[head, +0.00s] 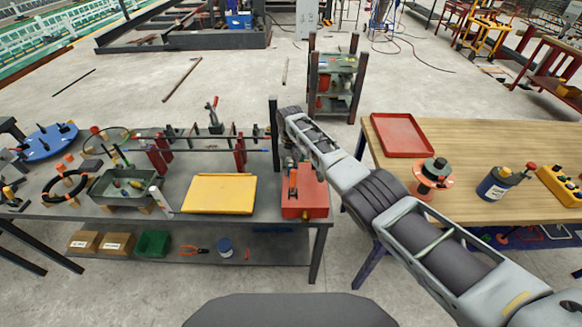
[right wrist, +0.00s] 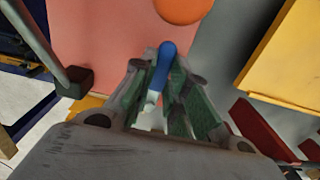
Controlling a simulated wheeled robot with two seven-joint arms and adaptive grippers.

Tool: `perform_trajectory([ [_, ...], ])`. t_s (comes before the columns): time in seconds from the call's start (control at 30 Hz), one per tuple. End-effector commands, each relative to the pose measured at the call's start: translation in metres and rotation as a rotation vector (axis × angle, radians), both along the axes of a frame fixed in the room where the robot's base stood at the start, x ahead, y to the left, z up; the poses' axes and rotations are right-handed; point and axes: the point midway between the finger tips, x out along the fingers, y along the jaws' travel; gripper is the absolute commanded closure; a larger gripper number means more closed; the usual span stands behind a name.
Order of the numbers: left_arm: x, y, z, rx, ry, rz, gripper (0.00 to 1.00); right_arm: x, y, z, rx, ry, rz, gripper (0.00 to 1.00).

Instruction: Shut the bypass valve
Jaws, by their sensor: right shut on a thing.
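A red box-like unit (head: 312,203) stands at the right end of the grey bench. My right gripper (head: 291,168) is over its back part, reaching down from above. In the right wrist view my right gripper (right wrist: 161,105) is shut on a blue handle (right wrist: 164,62), whose rounded end sticks out past the fingertips. The handle lies over the pinkish-red face of the unit (right wrist: 105,35). An orange round knob (right wrist: 183,8) shows just beyond it. I cannot tell which part is the bypass valve, and the gripper hides the handle's base. My left gripper is not in view.
A yellow panel (head: 219,193) lies on the grey bench (head: 285,160) left of the red unit, with a green-grey tray (head: 122,190) further left. A wooden table (head: 470,140) with a red tray (head: 402,135) and a spool (head: 433,177) stands to the right.

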Motion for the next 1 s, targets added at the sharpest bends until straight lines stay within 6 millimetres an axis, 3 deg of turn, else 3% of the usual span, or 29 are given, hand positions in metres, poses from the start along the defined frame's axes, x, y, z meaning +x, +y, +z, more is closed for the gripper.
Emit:
perform_trajectory([
  [0.33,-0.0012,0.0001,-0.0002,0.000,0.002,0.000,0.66,0.0019,0.0012,0.0021,0.003,-0.007,-0.006,1.00],
  [0.37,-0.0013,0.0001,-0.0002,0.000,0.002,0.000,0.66,0.0019,0.0012,0.0021,0.003,-0.007,-0.006,0.83],
  [0.53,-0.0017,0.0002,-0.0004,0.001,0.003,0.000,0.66,0.0014,0.0011,0.0015,0.003,-0.005,-0.005,0.62],
  [1.0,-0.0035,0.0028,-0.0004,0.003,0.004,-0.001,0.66,0.0007,0.0006,0.0031,0.002,-0.002,-0.004,0.62],
])
